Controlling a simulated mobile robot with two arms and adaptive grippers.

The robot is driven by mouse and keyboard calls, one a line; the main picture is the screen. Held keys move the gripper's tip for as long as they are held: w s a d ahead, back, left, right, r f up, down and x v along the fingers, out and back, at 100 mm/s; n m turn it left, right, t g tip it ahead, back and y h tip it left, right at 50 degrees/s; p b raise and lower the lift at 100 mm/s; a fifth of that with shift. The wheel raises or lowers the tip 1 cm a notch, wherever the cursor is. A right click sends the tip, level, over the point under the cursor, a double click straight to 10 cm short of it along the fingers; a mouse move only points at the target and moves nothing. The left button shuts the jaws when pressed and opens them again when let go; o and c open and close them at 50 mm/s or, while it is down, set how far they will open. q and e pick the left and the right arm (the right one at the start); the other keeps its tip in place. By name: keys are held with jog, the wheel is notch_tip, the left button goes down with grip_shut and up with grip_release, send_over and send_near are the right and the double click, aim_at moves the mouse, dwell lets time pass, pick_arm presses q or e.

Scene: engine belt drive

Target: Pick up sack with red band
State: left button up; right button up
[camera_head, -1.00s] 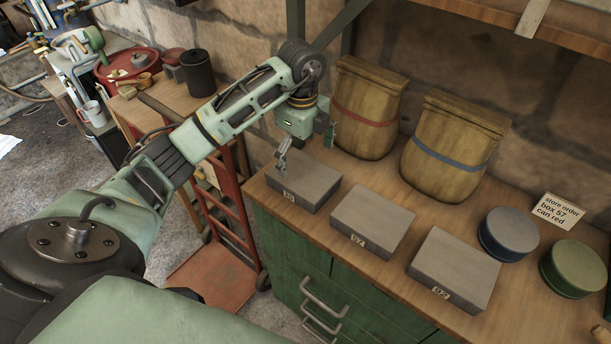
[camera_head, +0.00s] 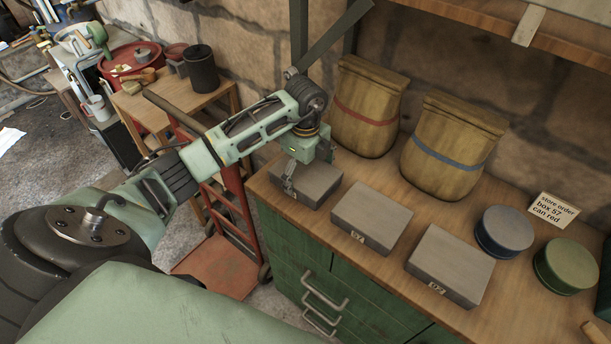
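The sack with the red band (camera_head: 365,108) is tan and stands upright on the wooden worktop against the stone wall. A similar sack with a blue band (camera_head: 451,148) stands to its right. My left gripper (camera_head: 309,170) is in front of and to the left of the red-banded sack, over the leftmost grey box (camera_head: 316,188). Its fingers are spread and nothing shows between them. I cannot tell whether a finger touches the box. My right gripper is not in view.
Two more grey boxes (camera_head: 372,217) (camera_head: 450,265), a blue can (camera_head: 503,232) and a green can (camera_head: 566,266) stand on the worktop (camera_head: 399,198). A shelf (camera_head: 480,20) overhangs the sacks. A red hand truck (camera_head: 225,262) stands left.

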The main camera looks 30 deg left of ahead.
pick_arm(q)
jog(key=c, duration=0.7)
jog(key=shift+r, duration=0.1)
